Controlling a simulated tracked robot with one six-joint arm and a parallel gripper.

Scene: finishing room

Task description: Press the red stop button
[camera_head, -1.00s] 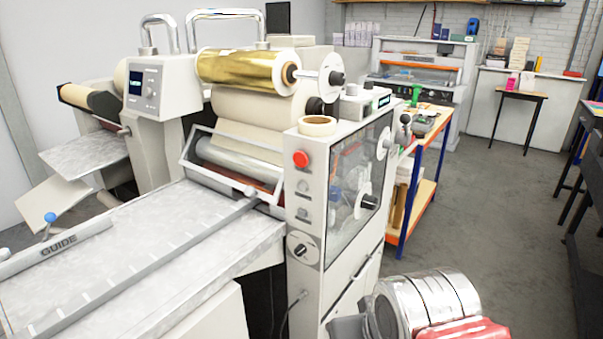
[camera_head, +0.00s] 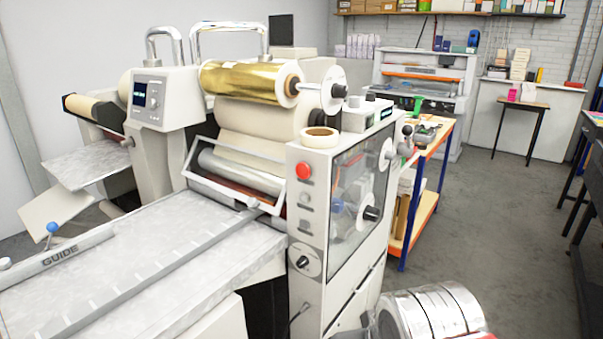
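The red stop button (camera_head: 303,171) is a round red knob high on the narrow front face of the laminating machine's white side cabinet (camera_head: 313,213). Grey buttons and a dark rotary knob (camera_head: 303,262) sit below it on the same face. Nothing covers the red button. My gripper is not in view. A silver ribbed cylinder (camera_head: 430,312) with red at its lower edge shows at the bottom; it looks like part of my arm.
The machine's metal feed table (camera_head: 150,270) fills the lower left. A tape roll (camera_head: 319,138) lies on the cabinet. An orange-edged workbench (camera_head: 424,190) stands behind it. Grey floor (camera_head: 490,215) is clear to the right, with dark tables (camera_head: 585,225) at the right edge.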

